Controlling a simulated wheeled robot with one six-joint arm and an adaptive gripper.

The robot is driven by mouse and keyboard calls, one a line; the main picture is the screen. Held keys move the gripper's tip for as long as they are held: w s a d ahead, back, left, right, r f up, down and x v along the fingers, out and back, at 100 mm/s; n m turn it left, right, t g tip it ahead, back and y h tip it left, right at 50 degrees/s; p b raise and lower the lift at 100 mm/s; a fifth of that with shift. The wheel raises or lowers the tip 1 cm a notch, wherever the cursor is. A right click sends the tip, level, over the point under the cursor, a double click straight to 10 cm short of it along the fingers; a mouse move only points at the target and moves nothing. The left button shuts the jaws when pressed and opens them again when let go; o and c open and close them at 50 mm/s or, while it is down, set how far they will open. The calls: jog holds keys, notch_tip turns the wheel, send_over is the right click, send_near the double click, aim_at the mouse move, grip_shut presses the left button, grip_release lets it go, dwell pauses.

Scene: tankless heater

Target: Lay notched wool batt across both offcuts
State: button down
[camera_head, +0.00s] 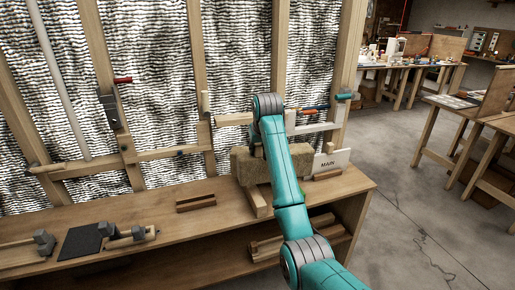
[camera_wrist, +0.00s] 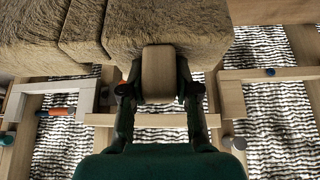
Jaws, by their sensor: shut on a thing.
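The wool batt (camera_head: 245,167) is a thick, brown, fuzzy block above the bench, partly hidden behind my arm. It fills the top of the wrist view (camera_wrist: 85,35), with dark grooves across it. My gripper (camera_wrist: 159,90) has its fingers on either side of a smooth, light-brown tab (camera_wrist: 158,70) at the batt's edge, and is shut on it. In the head view my arm hides the fingers. Two short wood pieces that look like the offcuts lie on the bench, one left of the batt (camera_head: 196,203) and one at right (camera_head: 328,175). I cannot tell whether the batt touches anything beneath.
A wooden bar (camera_head: 254,202) lies on the bench (camera_head: 110,220) below the batt. A white MAIN card (camera_head: 331,162) stands at right. Tools and a dark pad (camera_head: 80,241) lie at left. Studs with foil insulation (camera_head: 155,90) rise behind. Open floor (camera_head: 400,225) is at right.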

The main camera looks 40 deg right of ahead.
aim_at(257, 164)
jog(key=shift+f, duration=3.5)
jog(key=c, duration=0.8)
grip_release()
jog(key=shift+o, duration=0.2)
jog(key=shift+a, duration=0.1)
jog(key=v, duration=1.2)
